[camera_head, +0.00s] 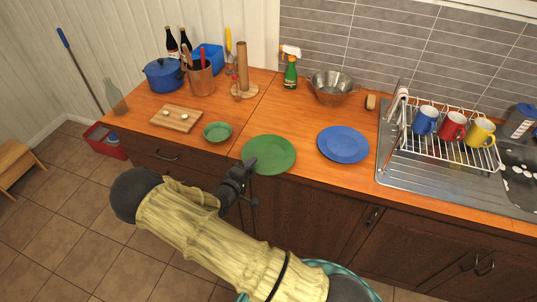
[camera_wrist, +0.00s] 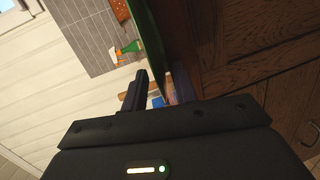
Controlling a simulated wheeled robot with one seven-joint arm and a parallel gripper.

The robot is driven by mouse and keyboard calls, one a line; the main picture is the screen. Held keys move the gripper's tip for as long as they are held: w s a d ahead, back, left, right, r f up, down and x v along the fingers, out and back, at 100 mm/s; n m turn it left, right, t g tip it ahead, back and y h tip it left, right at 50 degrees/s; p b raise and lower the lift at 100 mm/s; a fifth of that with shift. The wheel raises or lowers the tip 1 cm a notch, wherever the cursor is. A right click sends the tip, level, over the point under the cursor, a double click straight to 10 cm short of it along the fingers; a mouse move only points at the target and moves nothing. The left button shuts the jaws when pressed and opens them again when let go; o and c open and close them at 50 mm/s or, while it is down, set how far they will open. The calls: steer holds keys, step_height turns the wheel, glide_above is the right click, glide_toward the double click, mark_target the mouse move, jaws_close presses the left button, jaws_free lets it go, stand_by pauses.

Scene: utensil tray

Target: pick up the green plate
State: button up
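The green plate (camera_head: 270,153) lies flat near the front edge of the wooden counter. My gripper (camera_head: 250,165) is at the plate's front left rim. In the wrist view the plate (camera_wrist: 151,32) shows nearly edge-on, as a dark green band. Its rim lies between the two fingers of my gripper (camera_wrist: 160,85), with a visible gap beside the left finger. The gripper looks open, with one finger above the rim and one below. Contact with the plate cannot be told.
A small green bowl (camera_head: 217,131) stands left of the plate, near a cutting board (camera_head: 176,118). A blue plate (camera_head: 343,144) lies to the right. A spray bottle (camera_head: 290,74) and a metal colander (camera_head: 332,87) stand behind. Wooden cabinet fronts (camera_head: 300,215) drop below the counter edge.

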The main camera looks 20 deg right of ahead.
stand_by(0.4)
jaws_close()
step_height(320, 180, up, 10)
steer(key=shift+r+b, duration=0.1)
steer(key=shift+b, duration=0.65)
stand_by(0.4)
